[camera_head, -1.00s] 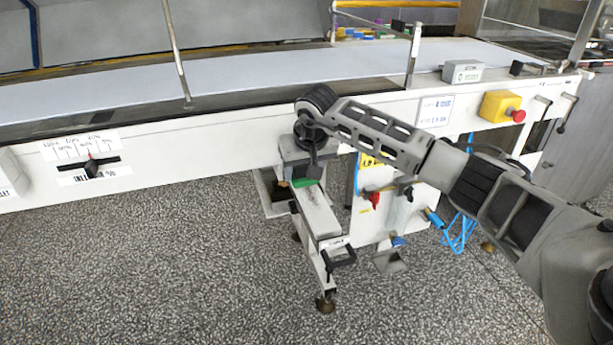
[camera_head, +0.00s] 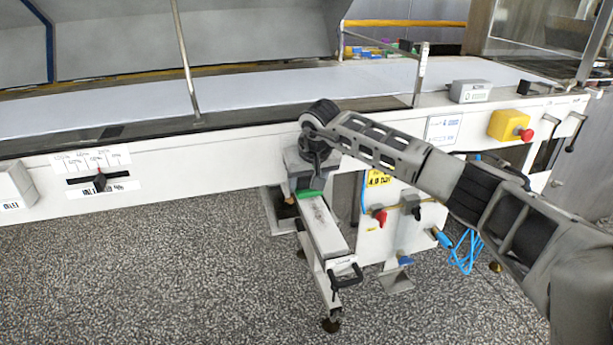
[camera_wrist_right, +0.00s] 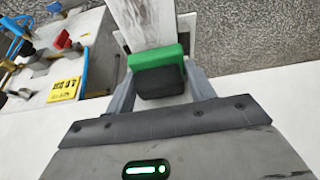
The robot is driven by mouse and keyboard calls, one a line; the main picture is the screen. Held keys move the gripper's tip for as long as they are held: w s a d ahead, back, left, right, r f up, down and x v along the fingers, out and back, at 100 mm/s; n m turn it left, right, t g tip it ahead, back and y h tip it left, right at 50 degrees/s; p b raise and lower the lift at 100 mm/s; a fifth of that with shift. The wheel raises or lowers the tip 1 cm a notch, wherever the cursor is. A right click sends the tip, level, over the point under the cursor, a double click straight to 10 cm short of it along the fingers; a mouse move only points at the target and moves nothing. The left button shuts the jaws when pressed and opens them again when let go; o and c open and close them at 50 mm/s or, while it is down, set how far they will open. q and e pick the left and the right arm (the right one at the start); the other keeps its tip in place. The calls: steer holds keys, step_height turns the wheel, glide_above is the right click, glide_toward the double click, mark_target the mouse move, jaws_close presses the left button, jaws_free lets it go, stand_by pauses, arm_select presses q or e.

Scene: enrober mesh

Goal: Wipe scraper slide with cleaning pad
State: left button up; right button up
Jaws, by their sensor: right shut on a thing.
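The scraper slide (camera_head: 324,231) is a pale, smudged bar sticking out from the machine, with a black handle (camera_head: 345,277) at its outer end. My right gripper (camera_head: 309,187) is over its inner end, pointing down. It is shut on the cleaning pad (camera_head: 309,193), a green pad with a dark block. In the right wrist view the pad (camera_wrist_right: 157,55) lies across the slide (camera_wrist_right: 146,22), seemingly at its surface; firm contact cannot be told. Grey smudges show on the slide beyond the pad. My left gripper is not in view.
The white machine frame (camera_head: 230,165) with its belt (camera_head: 270,88) runs across behind the slide. A red valve handle (camera_head: 380,216), blue hoses (camera_head: 466,250) and a yellow emergency-stop box (camera_head: 508,125) are to the right. Open speckled floor (camera_head: 180,270) lies front left.

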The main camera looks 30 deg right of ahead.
mark_target(324, 225)
steer(key=shift+s+a+p, duration=0.2)
steer(key=shift+s+p, duration=0.15)
steer(key=shift+s, duration=0.65)
steer(key=shift+s+a+p, duration=0.2)
steer(key=shift+s+p, duration=0.15)
steer(key=shift+s, duration=0.6)
steer(key=shift+s+a+f, duration=0.1)
steer(key=shift+s+a, duration=0.05)
steer(key=shift+s, duration=0.35)
steer(key=shift+s+a+f, duration=0.1)
steer(key=shift+s+a, duration=0.05)
steer(key=shift+s, duration=0.35)
steer(key=shift+s+a+p, duration=0.2)
steer(key=shift+s+p, duration=0.3)
steer(key=shift+s, duration=0.3)
steer(key=shift+s+a+r+p, duration=0.1)
steer(key=shift+s+a+p, duration=0.15)
steer(key=shift+s, duration=1.1)
steer(key=shift+s+a+r+p, duration=0.15)
steer(key=shift+s+a, duration=0.2)
steer(key=shift+s, duration=0.95)
steer(key=shift+f, duration=0.1)
steer(key=shift+w+r+p, duration=0.1)
steer(key=shift+r+p, duration=1.45)
steer(key=shift+r, duration=1.6)
steer(key=shift+p, duration=0.3)
